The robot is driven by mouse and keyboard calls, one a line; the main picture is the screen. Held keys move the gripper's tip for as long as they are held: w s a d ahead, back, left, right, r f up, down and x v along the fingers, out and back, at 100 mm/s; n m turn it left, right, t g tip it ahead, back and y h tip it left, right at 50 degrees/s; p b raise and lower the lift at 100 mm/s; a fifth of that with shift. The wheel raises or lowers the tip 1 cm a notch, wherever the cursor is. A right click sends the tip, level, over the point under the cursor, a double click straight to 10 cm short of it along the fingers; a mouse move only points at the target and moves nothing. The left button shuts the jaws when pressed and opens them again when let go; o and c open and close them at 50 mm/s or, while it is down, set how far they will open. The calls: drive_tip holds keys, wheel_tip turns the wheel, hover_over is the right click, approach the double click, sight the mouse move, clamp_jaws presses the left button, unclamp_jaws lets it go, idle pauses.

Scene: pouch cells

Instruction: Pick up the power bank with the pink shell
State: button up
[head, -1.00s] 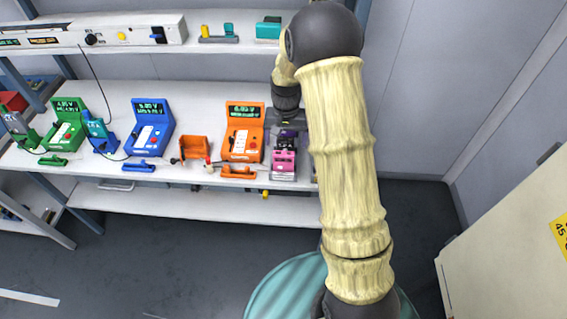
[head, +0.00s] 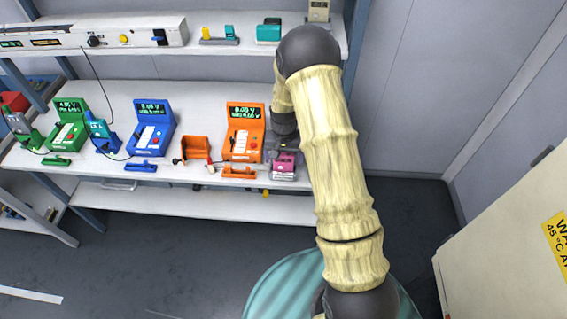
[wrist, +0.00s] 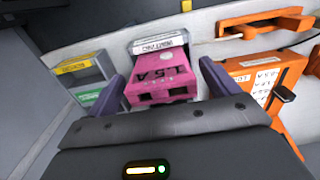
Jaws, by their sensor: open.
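The pink-shelled power bank (head: 285,161) sits at the front right of the bench, just right of the orange charger, in a grey holder (head: 283,176). In the wrist view the power bank (wrist: 162,72) shows "1.5A" and two dark ports, with the grey holder's label plate (wrist: 158,43) beyond it. My gripper (wrist: 161,82) is open, with one dark finger on each side of the power bank. Small gaps show between fingers and shell; I cannot tell how deep the fingers reach. In the head view my arm hides most of the gripper.
The orange charger (head: 243,131) stands close to the left of the power bank, with an orange handle-like part (head: 238,172) before it. Blue (head: 152,127) and green (head: 66,131) chargers stand further left. The upper shelf (head: 225,48) is above. Yellow- and green-labelled slots (wrist: 78,80) show in the wrist view.

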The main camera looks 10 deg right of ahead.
sight(283, 163)
drive_tip(key=shift+a+f, duration=0.1)
drive_tip(key=shift+f, duration=1.4)
drive_tip(key=c, duration=1.1)
drive_tip(key=shift+r, duration=0.1)
wheel_tip(283, 163, up, 10)
drive_tip(key=shift+b, duration=0.85)
